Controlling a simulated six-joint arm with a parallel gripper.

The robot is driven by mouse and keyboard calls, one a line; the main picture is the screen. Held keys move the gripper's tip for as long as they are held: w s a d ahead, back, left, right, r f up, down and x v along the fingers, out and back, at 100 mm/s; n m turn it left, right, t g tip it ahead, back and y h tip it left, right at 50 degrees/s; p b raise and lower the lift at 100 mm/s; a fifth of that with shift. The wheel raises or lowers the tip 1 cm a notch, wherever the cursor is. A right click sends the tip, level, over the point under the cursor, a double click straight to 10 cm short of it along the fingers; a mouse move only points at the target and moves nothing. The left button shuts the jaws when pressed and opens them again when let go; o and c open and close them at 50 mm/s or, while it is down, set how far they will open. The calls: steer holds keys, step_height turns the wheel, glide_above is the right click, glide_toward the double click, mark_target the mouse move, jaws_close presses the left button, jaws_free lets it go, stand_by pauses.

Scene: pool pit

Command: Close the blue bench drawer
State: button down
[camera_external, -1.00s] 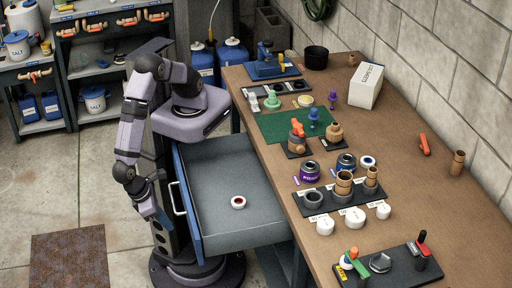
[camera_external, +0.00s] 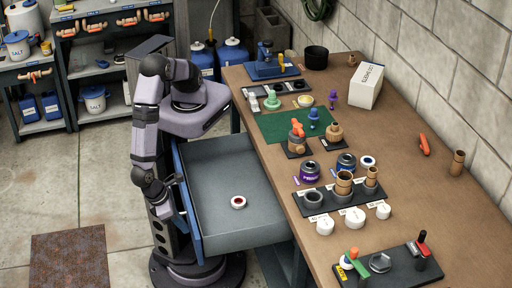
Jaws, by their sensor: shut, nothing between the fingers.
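The blue bench drawer (camera_external: 196,240) is pulled out from the left side of the workbench, its blue front facing left and its grey inside showing. A small white ring with a dark red centre (camera_external: 238,202) lies on the drawer floor. My gripper (camera_external: 177,222) is shut and empty, pointing down just outside the blue front, by the handle. The handle is mostly hidden behind my gripper and wrist. I cannot tell whether the gripper touches the drawer front.
The wooden workbench (camera_external: 400,190) holds pipe fittings, valves, white caps and black trays. A green mat (camera_external: 277,128) lies near its middle. A shelf with salt buckets and blue jugs (camera_external: 50,104) stands at the far left. The floor left of my arm is open, with a rusty plate (camera_external: 68,258).

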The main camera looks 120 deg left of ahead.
steer(key=w+a, duration=1)
steer(key=w+a+p, duration=0.1)
steer(key=w+a, duration=1)
steer(key=shift+w+a, duration=0.2)
steer(key=shift+a, duration=0.05)
steer(key=shift+w+a+r, duration=0.1)
steer(key=shift+w, duration=0.1)
steer(key=s+d, duration=0.3)
steer(key=shift+s+d, duration=0.15)
steer(key=v, duration=1)
